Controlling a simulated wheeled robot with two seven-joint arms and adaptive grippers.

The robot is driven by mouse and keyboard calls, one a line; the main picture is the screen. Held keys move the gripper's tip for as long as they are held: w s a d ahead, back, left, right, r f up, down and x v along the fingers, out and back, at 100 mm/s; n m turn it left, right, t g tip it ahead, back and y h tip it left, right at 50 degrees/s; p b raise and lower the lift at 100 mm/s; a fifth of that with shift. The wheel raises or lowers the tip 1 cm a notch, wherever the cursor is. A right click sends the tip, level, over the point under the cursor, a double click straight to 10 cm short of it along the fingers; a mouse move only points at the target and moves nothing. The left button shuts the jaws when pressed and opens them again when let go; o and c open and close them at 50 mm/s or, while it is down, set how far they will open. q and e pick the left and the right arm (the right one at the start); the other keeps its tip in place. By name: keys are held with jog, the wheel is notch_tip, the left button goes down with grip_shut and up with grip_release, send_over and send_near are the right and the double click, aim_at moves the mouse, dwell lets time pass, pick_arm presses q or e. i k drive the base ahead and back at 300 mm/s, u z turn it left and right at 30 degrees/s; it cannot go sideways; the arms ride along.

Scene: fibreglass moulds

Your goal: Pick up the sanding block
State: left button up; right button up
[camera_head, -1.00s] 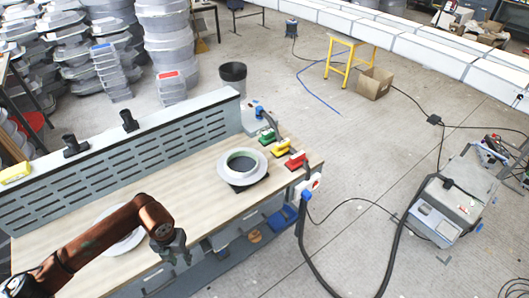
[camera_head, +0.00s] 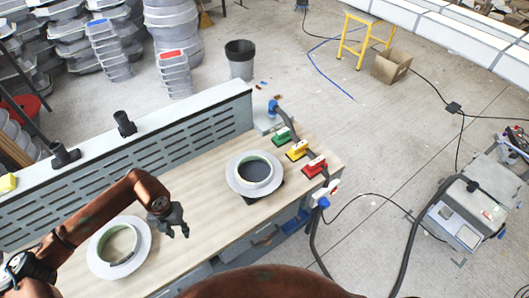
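Three sanding blocks lie in a row at the right end of the wooden workbench (camera_head: 200,200): a green one (camera_head: 284,136), a yellow one (camera_head: 297,151) and a red one (camera_head: 315,167). The frames do not tell which one the task names. My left gripper (camera_head: 176,232) is above the bench, left of and well apart from the blocks. Its fingers are spread, with nothing between them. My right gripper is out of view; a brown link of my own arm (camera_head: 270,283) shows at the bottom edge.
Two white ring moulds lie on the bench, one near the middle (camera_head: 236,181) and one at left (camera_head: 98,260). A slotted grey panel (camera_head: 130,160) runs along the back. A hose with a blue end (camera_head: 273,105) stands behind the blocks. A black bin (camera_head: 240,60) is beyond.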

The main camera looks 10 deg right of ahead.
aim_at(313, 168)
jog(key=z, duration=0.35)
jog(key=i, duration=0.65)
jog(key=z, duration=1.1)
jog(key=i, duration=0.45)
jog(key=z, duration=0.5)
